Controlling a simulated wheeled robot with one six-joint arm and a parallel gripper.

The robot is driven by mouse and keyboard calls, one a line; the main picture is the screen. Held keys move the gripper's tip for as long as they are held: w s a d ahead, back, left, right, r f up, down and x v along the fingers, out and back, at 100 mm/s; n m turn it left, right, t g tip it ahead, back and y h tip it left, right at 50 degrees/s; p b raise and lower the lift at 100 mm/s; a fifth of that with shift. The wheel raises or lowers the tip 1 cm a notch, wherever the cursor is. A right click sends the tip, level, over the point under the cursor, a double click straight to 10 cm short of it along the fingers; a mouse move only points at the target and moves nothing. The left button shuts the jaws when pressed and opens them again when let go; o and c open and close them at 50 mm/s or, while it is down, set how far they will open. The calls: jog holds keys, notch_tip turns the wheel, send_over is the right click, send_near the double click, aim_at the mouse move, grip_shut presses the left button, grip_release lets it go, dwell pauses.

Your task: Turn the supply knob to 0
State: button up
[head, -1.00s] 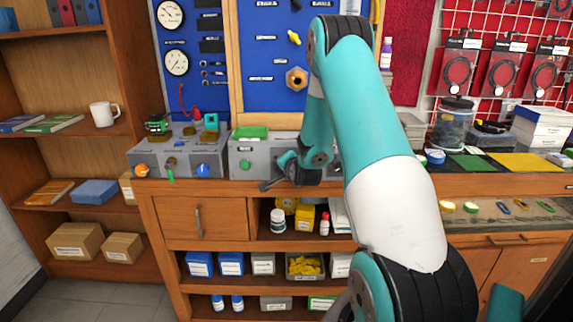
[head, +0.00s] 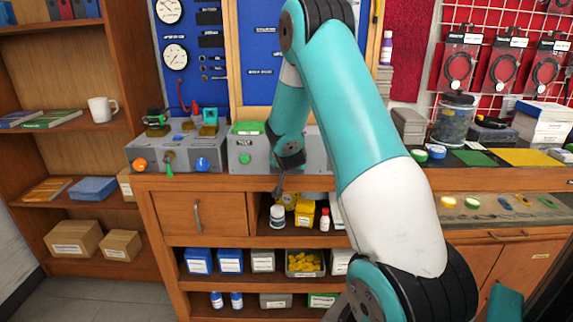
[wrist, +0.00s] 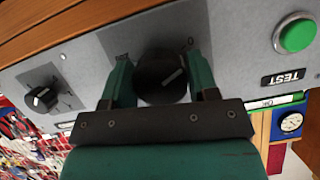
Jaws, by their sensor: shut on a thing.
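In the wrist view, a round black knob (wrist: 160,78) with a pale pointer line sits on the grey panel of a box. The pointer line slants toward the upper right of that picture. A small 0-like mark shows on the panel just above and right of the knob. My gripper (wrist: 162,80) has its two teal fingers on either side of this knob and is shut on it. No knob label is readable, so I cannot confirm it is the supply knob. In the head view, my arm hides the knob; the grey box (head: 236,160) shows beside my wrist.
A second black knob (wrist: 42,97) is on the same panel. A green TEST button (wrist: 297,35) is at the panel's other end. In the head view, another grey box (head: 182,158) with orange and blue knobs stands to the left. Shelves with boxes lie below the bench.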

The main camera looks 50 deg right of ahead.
jog(key=shift+s+f+n, duration=0.1)
jog(key=shift+f+n, duration=0.1)
jog(key=shift+n, duration=0.1)
dwell(0.4)
jog(key=o, duration=0.9)
jog(key=shift+r, duration=0.1)
jog(key=shift+a+r, duration=0.15)
jog(key=b+v, duration=0.1)
jog(key=v, duration=1.6)
jog(key=shift+a+b, duration=0.1)
jog(key=shift+b, duration=0.3)
